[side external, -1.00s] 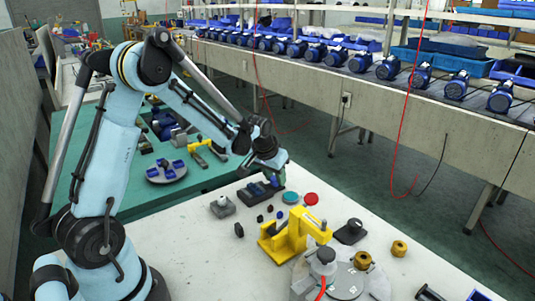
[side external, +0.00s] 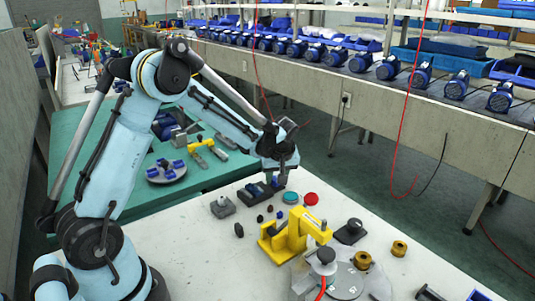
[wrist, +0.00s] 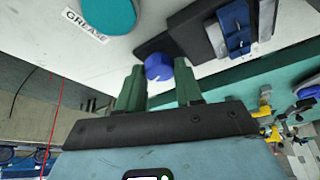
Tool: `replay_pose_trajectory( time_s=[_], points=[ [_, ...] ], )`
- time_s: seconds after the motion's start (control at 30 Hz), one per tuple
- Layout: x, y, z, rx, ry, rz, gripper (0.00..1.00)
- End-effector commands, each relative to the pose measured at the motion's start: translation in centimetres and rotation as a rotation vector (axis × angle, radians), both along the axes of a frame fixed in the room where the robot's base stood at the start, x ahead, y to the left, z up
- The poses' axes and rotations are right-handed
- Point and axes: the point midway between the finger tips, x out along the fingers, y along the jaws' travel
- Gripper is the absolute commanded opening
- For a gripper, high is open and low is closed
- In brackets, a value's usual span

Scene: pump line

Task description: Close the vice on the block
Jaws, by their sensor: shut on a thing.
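The vice (side external: 255,193) is a low dark unit on the white table in the side external view, partly hidden by my wrist. In the wrist view its dark base (wrist: 186,32) carries a grey jaw (wrist: 216,40) and a blue block (wrist: 236,26). A round blue knob (wrist: 158,67) sits at the near end of the base. My gripper (wrist: 160,76) has its two green fingers on either side of the knob and is shut on it. Any gap between jaw and block is hard to tell.
A teal disc (side external: 290,197) and a red disc (side external: 311,198) lie close right of the vice; a GREASE label (wrist: 85,25) shows near the teal one. A grey block with a knob (side external: 223,207) stands to the left. A yellow clamp fixture (side external: 290,235) stands in front.

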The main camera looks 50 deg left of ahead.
Motion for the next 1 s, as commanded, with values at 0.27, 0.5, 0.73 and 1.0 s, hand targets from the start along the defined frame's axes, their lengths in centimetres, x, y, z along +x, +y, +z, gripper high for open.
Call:
replay_pose_trajectory(
  time_s=[0.27,0.5,0.73,1.0],
  points=[
    [0.26,-0.09,-0.03,-0.001,0.000,0.261,0.05],
    [0.40,-0.08,-0.05,0.000,-0.001,0.489,0.05],
    [0.50,-0.04,-0.04,-0.001,-0.001,0.687,0.05],
    [0.57,0.01,-0.06,-0.002,-0.002,0.855,0.05]
  ],
)
